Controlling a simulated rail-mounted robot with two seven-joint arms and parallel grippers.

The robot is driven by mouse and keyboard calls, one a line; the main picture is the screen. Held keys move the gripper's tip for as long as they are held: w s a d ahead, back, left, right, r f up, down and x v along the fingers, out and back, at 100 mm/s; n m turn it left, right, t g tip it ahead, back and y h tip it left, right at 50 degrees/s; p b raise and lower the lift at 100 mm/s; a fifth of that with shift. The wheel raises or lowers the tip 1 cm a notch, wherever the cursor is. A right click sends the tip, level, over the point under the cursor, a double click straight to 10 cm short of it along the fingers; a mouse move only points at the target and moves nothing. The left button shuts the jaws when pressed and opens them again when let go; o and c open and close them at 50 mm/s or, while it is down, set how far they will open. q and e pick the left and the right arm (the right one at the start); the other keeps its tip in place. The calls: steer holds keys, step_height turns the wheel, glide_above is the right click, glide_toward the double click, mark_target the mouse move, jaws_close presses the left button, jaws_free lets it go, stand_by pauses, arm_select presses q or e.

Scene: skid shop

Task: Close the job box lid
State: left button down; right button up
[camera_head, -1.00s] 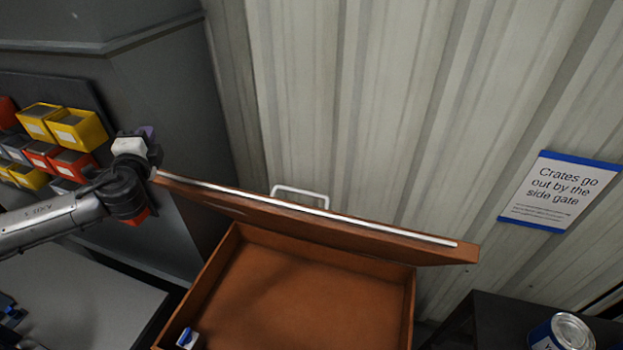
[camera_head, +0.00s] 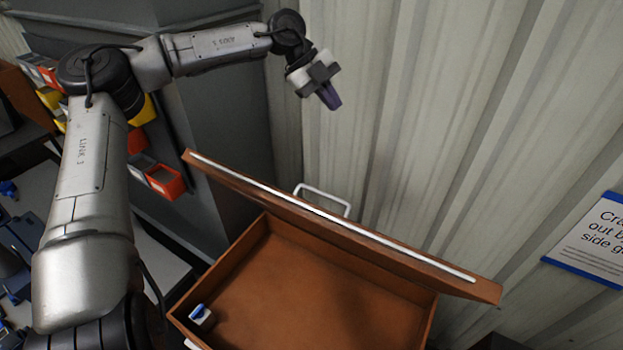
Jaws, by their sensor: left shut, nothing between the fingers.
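The job box (camera_head: 225,262) is an open, brown-orange box at the bottom middle. Its lid (camera_head: 400,257) stands raised at the back edge, tilted, with a pale strip along its upper edge. A white handle (camera_head: 324,194) shows behind the lid. My left gripper (camera_head: 331,97) is shut and empty. It shows above and behind the raised lid, in front of the corrugated wall, apart from the lid in the picture. My right gripper is not in view.
A small blue and white item (camera_head: 202,316) lies in the box's near left corner. Red and yellow bins (camera_head: 165,181) hang at left. A corrugated wall (camera_head: 440,120) stands close behind the box, with a sign (camera_head: 592,245) at right.

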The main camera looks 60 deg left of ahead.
arm_select(q)
steer(key=s+f+n+g, duration=0.2)
steer(key=s+n+g, duration=0.2)
steer(key=s+g, duration=0.4)
steer(key=n+t+b, duration=0.1)
steer(key=n+b, duration=0.1)
glide_above(290, 196)
steer(key=w+a, duration=0.1)
steer(key=w, duration=0.1)
step_height(290, 196, down, 10)
steer(key=shift+r, duration=0.1)
steer(key=shift+s+b, duration=0.3)
steer(key=shift+b, duration=0.2)
steer(key=shift+s+d, duration=0.2)
steer(key=shift+s+d+f, duration=0.3)
steer(key=shift+s+f, duration=0.1)
steer(key=shift+s, duration=0.1)
steer(key=shift+s+f, duration=0.1)
